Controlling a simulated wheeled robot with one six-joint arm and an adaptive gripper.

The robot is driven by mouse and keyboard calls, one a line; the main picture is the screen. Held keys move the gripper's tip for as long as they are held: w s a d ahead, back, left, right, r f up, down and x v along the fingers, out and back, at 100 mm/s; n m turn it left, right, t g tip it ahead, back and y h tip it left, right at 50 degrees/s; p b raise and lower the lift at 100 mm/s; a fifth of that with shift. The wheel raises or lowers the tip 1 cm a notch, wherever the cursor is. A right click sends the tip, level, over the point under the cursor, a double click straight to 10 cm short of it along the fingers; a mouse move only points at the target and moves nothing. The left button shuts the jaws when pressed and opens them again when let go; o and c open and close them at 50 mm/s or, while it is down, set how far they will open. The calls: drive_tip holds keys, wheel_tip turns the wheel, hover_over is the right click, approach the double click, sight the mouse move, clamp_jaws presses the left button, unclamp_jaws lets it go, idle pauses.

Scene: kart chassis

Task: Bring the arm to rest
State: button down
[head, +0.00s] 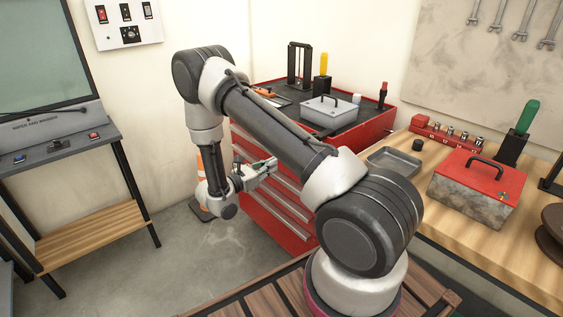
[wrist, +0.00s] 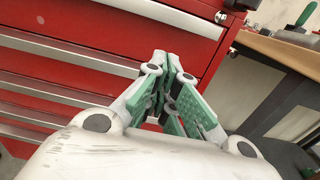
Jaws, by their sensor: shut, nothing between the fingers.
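My gripper (head: 268,165) hangs in front of the red tool cabinet in the head view, at the end of my bent arm. In the wrist view my gripper (wrist: 172,62) is shut, with its green-padded fingers together and nothing between them. It points at the drawer fronts of the red cabinet (wrist: 185,25). Whether the fingertips touch the cabinet cannot be told.
The red cabinet (head: 375,135) carries a grey box (head: 329,112) and tools. A wooden workbench (head: 480,235) with a red-lidded toolbox (head: 472,188) stands at right. An orange cone (head: 203,170) is behind my wrist. A screen stand (head: 60,140) is at left. Floor (head: 190,260) between is clear.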

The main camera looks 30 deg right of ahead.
drive_tip(key=s+d+r+m+g+y, duration=0.2)
drive_tip(key=s+m+g+y, duration=0.2)
drive_tip(key=s+m+g, duration=0.65)
drive_tip(key=s+a+r+m+t+y, duration=0.2)
drive_tip(key=s+r, duration=0.4)
drive_tip(key=r, duration=0.3)
drive_tip(key=s+a+r+m+t+y, duration=0.1)
drive_tip(key=s+r+m+t+y, duration=0.3)
drive_tip(key=s+r+y, duration=0.3)
drive_tip(key=s+a+r+m+t+y, duration=0.2)
drive_tip(key=s+r, duration=0.5)
drive_tip(key=r, duration=0.6)
drive_tip(key=m+t+y, duration=0.1)
drive_tip(key=t+y, duration=0.1)
drive_tip(key=t, duration=0.1)
drive_tip(key=shift+s+a+m+y, duration=0.2)
drive_tip(key=shift+a+m+y, duration=0.1)
drive_tip(key=shift+m, duration=0.05)
